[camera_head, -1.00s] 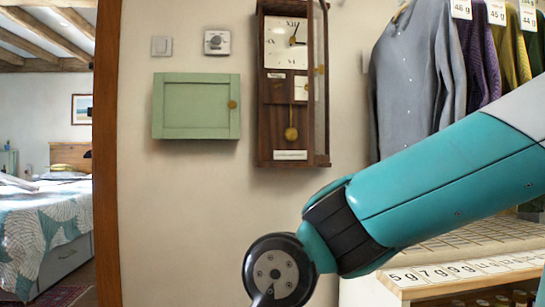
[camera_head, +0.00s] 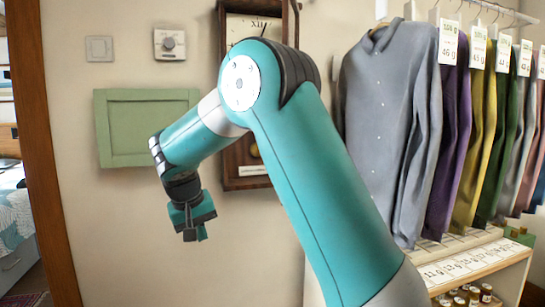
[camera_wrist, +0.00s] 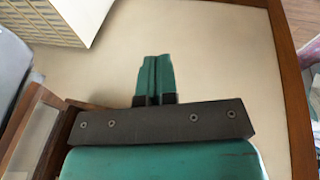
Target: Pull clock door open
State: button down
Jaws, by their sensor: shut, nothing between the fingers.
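The wooden wall clock (camera_head: 229,150) hangs on the wall behind my arm. My arm hides much of its face and body; the top of its white dial (camera_head: 250,27) shows. The upper part of the clock's narrow door frame (camera_head: 291,22) shows at its right side; the rest is hidden, so I cannot tell how far the door stands open now. My gripper (camera_head: 190,235) is below and left of the clock, pointing down, shut and empty. In the wrist view its fingers (camera_wrist: 155,60) are together, with brown wooden framing (camera_wrist: 25,130), likely the clock, at the lower left.
A green wall cabinet (camera_head: 130,130) is left of the clock, below a switch (camera_head: 99,48) and a thermostat (camera_head: 170,43). Hanging shirts (camera_head: 385,110) and a shelf (camera_head: 480,265) with jars stand right. A wooden door post (camera_head: 40,150) is at far left. Wall below the cabinet is clear.

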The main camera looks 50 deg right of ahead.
jog(key=w+d+r+m+g+h+p, duration=0.35)
jog(key=d+r+m+p, duration=0.65)
jog(key=d+p, duration=0.5)
jog(key=s+d+f+n+p, duration=0.1)
jog(key=s+d+f+p, duration=0.1)
jog(key=s+d+f, duration=0.4)
jog(key=shift+s+d+f, duration=0.25)
jog(key=shift+d+f, duration=0.1)
jog(key=shift+d, duration=0.65)
jog(key=shift+s+g, duration=0.1)
jog(key=shift+g, duration=0.15)
